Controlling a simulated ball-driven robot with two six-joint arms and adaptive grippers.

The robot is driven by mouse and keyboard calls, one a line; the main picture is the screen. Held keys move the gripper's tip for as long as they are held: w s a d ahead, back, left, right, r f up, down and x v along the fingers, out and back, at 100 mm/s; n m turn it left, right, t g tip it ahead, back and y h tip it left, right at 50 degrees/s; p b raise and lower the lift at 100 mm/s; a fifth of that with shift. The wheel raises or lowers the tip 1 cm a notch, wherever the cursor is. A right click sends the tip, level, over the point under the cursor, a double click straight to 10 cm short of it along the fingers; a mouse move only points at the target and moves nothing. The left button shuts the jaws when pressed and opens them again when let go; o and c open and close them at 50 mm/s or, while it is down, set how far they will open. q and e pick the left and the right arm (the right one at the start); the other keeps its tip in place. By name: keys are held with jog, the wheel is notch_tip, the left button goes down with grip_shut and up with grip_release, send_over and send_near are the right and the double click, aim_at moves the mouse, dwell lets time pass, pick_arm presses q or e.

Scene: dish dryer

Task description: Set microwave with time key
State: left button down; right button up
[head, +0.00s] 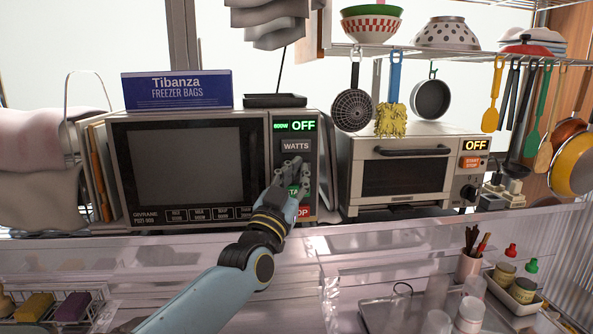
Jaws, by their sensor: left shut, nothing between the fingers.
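The microwave (188,165) stands on the back ledge at left of centre, with its door shut. Its display (304,125) reads OFF in green, with 600W beside it. On the key panel, a WATTS key (296,146) shows below the display. A green key (293,191) and a red key (304,211) show lower down, partly covered. My left gripper (294,166) is shut and empty, raised in front of the panel just below the WATTS key. It hides the keys in the middle of the panel. I cannot tell whether it touches the panel. My right gripper is not in view.
A toaster oven (400,171) stands right of the microwave, also reading OFF. A freezer bag box (177,90) and a dark tray (275,100) lie on the microwave. Pans and utensils hang from a rack (445,54) above. Bottles and jars (472,308) stand at front right.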

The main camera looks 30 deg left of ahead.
pick_arm(q)
jog(key=shift+w+a, duration=0.1)
jog(key=shift+w, duration=0.05)
jog(key=shift+w+a, duration=0.15)
jog(key=shift+w, duration=0.05)
jog(key=shift+w+a, duration=0.25)
jog(key=shift+w, duration=0.05)
dwell(0.8)
jog(key=shift+w+a+b, duration=0.25)
jog(key=shift+w+b, duration=0.1)
dwell(0.4)
jog(key=shift+s+d, duration=0.2)
jog(key=shift+s, duration=0.05)
jog(key=shift+s+d+p, duration=0.6)
jog(key=shift+s+p, duration=0.1)
jog(key=shift+s, duration=0.05)
